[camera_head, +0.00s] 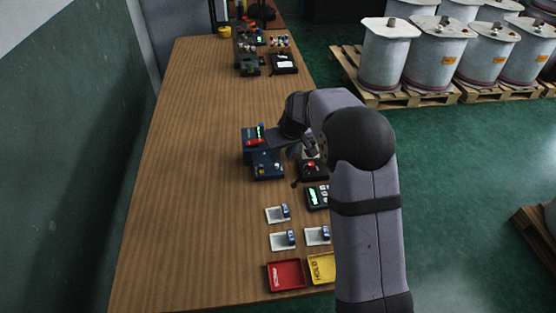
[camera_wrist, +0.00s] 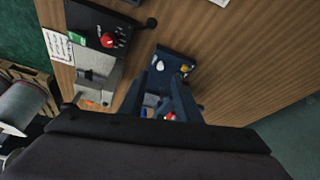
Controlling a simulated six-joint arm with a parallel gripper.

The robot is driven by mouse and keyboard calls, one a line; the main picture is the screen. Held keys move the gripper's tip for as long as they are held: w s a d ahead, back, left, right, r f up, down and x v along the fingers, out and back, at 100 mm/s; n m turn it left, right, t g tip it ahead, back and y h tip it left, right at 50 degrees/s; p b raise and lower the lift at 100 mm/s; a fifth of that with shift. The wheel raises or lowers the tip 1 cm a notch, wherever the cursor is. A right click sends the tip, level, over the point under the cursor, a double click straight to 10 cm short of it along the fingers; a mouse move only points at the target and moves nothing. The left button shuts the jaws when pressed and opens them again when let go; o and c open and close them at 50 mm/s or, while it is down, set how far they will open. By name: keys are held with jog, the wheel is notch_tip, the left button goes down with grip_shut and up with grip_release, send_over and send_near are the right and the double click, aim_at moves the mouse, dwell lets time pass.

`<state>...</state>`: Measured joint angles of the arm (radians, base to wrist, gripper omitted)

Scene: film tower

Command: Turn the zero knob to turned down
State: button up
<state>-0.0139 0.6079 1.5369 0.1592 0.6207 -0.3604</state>
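A blue instrument (camera_head: 266,170) with a green-lit display sits on the bench; its base shows small pale and yellow knobs. In the wrist view, a white knob (camera_wrist: 160,66) and a yellow knob (camera_wrist: 184,69) stand on its blue panel (camera_wrist: 172,58). I cannot read any label, so I cannot tell which is the zero knob. My gripper (camera_wrist: 168,82) reaches over the blue instrument, its two dark fingers apart with nothing seen between the tips. The tips are close to the knobs in the picture; contact cannot be told. The fingers hide part of the instrument.
A dark box with a red knob (camera_wrist: 107,40) stands beside the blue instrument. A black keypad device (camera_head: 318,196), small white plates with blue items, a red tray (camera_head: 286,289) and a yellow tray (camera_head: 321,268) lie nearer. The bench's left side (camera_head: 190,180) is clear.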

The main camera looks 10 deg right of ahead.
aim_at(277, 165)
jog(key=shift+p+x, duration=0.65)
jog(key=shift+x, duration=2.85)
grip_shut()
